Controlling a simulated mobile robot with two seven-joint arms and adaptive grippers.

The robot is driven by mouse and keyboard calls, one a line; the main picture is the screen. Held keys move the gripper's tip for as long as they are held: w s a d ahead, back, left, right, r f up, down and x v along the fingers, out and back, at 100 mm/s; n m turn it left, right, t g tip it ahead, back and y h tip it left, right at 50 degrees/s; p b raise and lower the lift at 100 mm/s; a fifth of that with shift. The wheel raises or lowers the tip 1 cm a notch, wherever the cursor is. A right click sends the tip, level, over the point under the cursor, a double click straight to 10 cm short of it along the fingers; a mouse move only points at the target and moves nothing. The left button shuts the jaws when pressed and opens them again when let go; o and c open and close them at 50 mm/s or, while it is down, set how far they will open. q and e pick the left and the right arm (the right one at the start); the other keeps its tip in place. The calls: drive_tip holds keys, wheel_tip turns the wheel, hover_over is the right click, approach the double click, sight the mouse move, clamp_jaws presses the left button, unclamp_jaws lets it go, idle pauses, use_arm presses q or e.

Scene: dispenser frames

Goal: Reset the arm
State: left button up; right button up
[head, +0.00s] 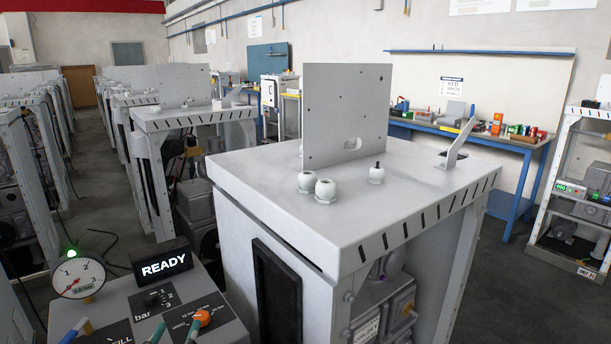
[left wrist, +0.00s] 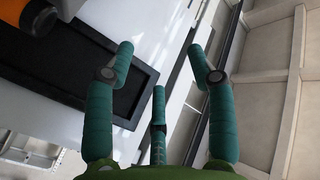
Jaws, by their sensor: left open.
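My left gripper (left wrist: 158,68) shows in the left wrist view with three teal fingers spread apart and nothing between them. Beyond the fingers are a black recessed panel and a white surface. An orange and dark part (left wrist: 30,15) is close at the upper left of that view. In the head view, slim blue and teal pieces rise at the bottom left edge beside the control box; I cannot tell which of them are my fingertips. My right gripper is in neither view.
The control box carries a gauge (head: 79,278), a lit READY sign (head: 162,262) and an orange knob (head: 202,317). A white dispenser frame (head: 400,215) with an upright plate (head: 346,105) stands close by. A blue workbench (head: 470,137) is behind, with floor between.

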use_arm(q)
drive_tip(key=s+a+f+n+g, duration=0.1)
drive_tip(key=s+f+g, duration=0.3)
drive_tip(key=f, duration=0.4)
drive_tip(key=s+f+n+g, duration=0.1)
drive_tip(key=s+f+g, duration=0.35)
drive_tip(key=f, duration=0.35)
drive_tip(key=s+d+f+g, duration=0.2)
drive_tip(key=s+f+g, duration=0.5)
drive_tip(key=s, duration=0.5)
drive_tip(key=s+f+p, duration=0.1)
drive_tip(key=s+f, duration=0.2)
drive_tip(key=f, duration=2.1)
drive_tip(key=s+a+f+g+p, duration=0.1)
drive_tip(key=s+a+f, duration=0.1)
drive_tip(key=s+f, duration=1)
drive_tip(key=s, duration=0.3)
drive_tip(key=shift+s+a+f, duration=0.15)
drive_tip(key=shift+s+a, duration=0.1)
drive_tip(key=shift+a, duration=0.1)
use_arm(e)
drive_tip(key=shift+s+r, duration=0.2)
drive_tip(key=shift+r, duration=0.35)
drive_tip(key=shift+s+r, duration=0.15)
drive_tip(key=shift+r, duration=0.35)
